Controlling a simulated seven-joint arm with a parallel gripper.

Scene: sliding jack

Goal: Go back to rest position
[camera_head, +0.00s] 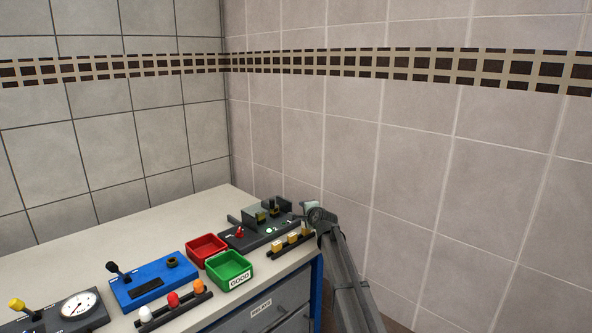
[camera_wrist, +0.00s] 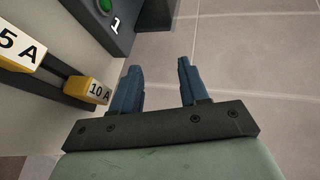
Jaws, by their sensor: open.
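My gripper shows in the wrist view (camera_wrist: 157,82) with its two blue fingers spread apart and nothing between them. Beyond the fingers there is only tiled surface. In the head view my arm reaches up from the lower right, and its end is near the right end of the workbench (camera_head: 80,263). The fingers cannot be made out there. In the wrist view a yellow block marked "10 A" (camera_wrist: 97,92) is just left of the left finger, and no grip on it shows.
A rack with yellow blocks (camera_head: 291,243) is at the bench's right end, beside a dark device (camera_head: 262,227). Further left are a red bin (camera_head: 207,248), a green bin marked "GOOD" (camera_head: 230,268), a blue panel (camera_head: 150,283) and a gauge (camera_head: 80,305). Tiled walls stand behind.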

